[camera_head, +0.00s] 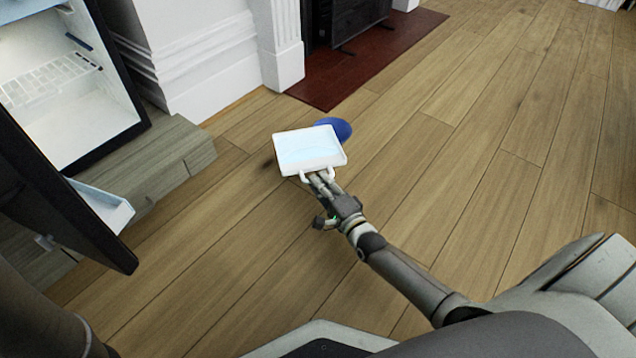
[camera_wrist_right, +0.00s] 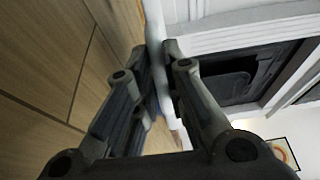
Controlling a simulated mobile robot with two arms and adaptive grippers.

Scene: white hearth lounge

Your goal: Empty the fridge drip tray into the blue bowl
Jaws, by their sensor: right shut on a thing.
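The white drip tray (camera_head: 303,165) is a shallow square with pale blue liquid showing inside. My right gripper (camera_head: 320,181) is shut on its handle and holds the tray out over the floor; the tray looks about level. In the right wrist view my right gripper (camera_wrist_right: 160,45) has its fingers closed on the white handle. The blue bowl (camera_head: 341,128) shows behind the tray's far right corner. Most of the bowl is hidden by the tray, so I cannot tell the height gap between them. My left gripper is out of view.
The fridge (camera_head: 72,85) stands open at the left on a grey wooden platform (camera_head: 175,160). Its dark door (camera_head: 60,190), with a white door shelf (camera_head: 108,208), swings toward me. A white fireplace (camera_head: 215,65) with a dark red hearth (camera_head: 365,60) is behind. Floor at right is clear.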

